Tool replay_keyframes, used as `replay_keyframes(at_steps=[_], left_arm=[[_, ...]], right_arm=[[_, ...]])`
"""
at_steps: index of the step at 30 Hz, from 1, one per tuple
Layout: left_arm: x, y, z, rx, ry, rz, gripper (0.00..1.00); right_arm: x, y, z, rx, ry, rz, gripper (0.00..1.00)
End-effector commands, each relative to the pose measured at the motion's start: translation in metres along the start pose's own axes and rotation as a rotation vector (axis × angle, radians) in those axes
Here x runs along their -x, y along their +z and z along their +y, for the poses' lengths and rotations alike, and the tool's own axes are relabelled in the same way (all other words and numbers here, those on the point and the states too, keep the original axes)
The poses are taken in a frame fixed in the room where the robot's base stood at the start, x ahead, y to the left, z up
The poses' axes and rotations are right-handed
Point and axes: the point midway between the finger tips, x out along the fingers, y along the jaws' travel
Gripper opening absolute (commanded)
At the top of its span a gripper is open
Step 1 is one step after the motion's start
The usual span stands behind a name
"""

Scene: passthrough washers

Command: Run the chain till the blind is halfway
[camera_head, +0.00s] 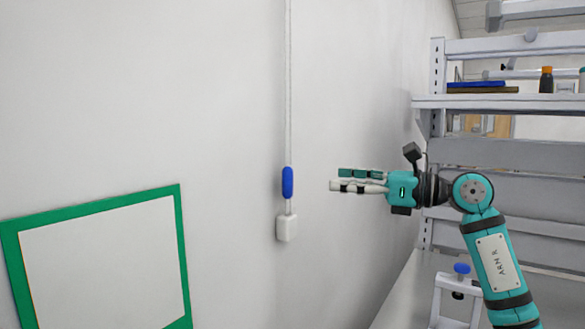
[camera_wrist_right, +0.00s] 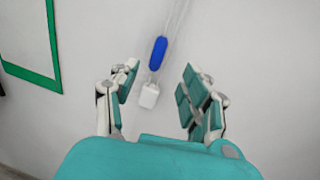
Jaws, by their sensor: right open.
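A thin pale chain (camera_head: 288,80) hangs straight down along the white wall in the head view. A blue grip (camera_head: 288,183) sits on it near its lower end, above a small white box (camera_head: 286,228) on the wall. My right gripper (camera_head: 334,180) is to the right of the blue grip, pointing at it, open and empty. In the right wrist view the blue grip (camera_wrist_right: 158,53) and the white box (camera_wrist_right: 149,95) appear between and beyond the open fingers (camera_wrist_right: 157,86). The blind is not in view. My left gripper is not in view.
A green-framed white panel (camera_head: 105,265) is at the lower left. At the right stands a grey shelf rack (camera_head: 500,103) with a few bottles and flat items. A blue-knobbed fixture (camera_head: 461,269) is below my right arm. The wall around the chain is clear.

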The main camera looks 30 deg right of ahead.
Motion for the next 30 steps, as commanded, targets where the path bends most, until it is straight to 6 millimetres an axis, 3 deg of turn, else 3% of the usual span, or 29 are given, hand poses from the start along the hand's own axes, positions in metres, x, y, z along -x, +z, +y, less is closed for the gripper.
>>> replay_keyframes(at_steps=[1,9,15,21,29,30], left_arm=[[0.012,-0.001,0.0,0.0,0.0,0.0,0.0],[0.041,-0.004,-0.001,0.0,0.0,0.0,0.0],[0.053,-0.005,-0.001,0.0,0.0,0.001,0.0],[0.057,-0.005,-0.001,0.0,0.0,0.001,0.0],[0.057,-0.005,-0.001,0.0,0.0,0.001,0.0],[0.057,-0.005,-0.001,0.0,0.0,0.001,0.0]], right_arm=[[-0.012,0.007,0.001,-0.003,0.004,-0.003,0.47],[-0.07,0.006,0.001,-0.004,0.004,-0.004,0.47],[-0.101,0.004,0.0,-0.003,0.002,-0.003,0.47],[-0.114,0.001,0.0,-0.001,0.001,-0.002,0.47],[-0.115,0.0,0.0,-0.001,0.001,-0.002,0.47],[-0.115,0.0,0.0,-0.001,0.001,-0.001,0.43]])
